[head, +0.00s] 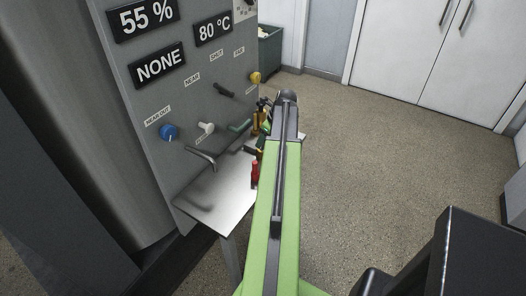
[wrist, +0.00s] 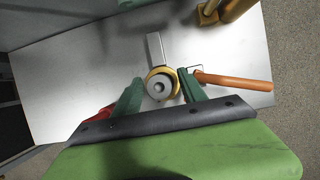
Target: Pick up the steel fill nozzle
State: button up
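The likely steel fill nozzle (wrist: 158,86) shows in the wrist view as a round grey end with a central hole and a brass-coloured collar. A flat grey bar extends from it towards the top of the picture. My gripper (wrist: 159,77) has its green fingers apart, one on each side of the nozzle. A gap shows at the left finger; the right fingertip is close to the collar, and I cannot tell if it touches. In the head view my arm hides most of this area, and the nozzle cannot be made out.
A steel shelf (head: 213,196) sits below the grey control panel (head: 178,92). An orange handle (wrist: 235,81) lies close right of the right finger. A red item (wrist: 95,117) is by the left finger. A brass item (wrist: 222,12) stands at top right. Open floor (head: 370,160) lies to the right.

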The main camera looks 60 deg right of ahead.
grip_shut()
